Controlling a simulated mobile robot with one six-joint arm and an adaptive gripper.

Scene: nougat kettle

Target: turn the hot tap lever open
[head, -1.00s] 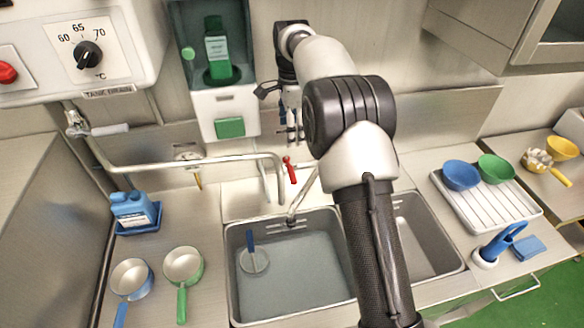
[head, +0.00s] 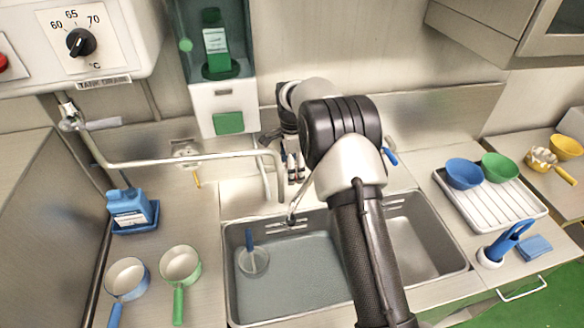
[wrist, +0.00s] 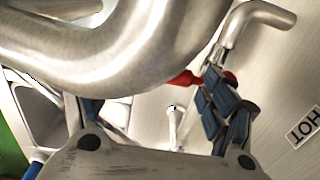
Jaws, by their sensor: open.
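The red hot tap lever (wrist: 184,79) shows in the wrist view beside my gripper's right finger, which covers its middle part. I cannot tell whether they touch. The lever is hidden in the head view. My gripper (wrist: 160,112) is open, its dark blue padded fingers spread apart with no object held between them. In the head view my gripper (head: 293,168) is low behind the sink, partly hidden by my arm, close to the curved steel pipe. A HOT label (wrist: 304,130) lies on the steel surface at the right of the wrist view.
A thick steel pipe (wrist: 125,60) crosses the wrist view close to my gripper. A blue lever (head: 388,155) shows right of my arm. The sink (head: 300,285) holds water and a blue-handled tool (head: 252,258). A green soap dispenser (head: 228,122) hangs behind on the left.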

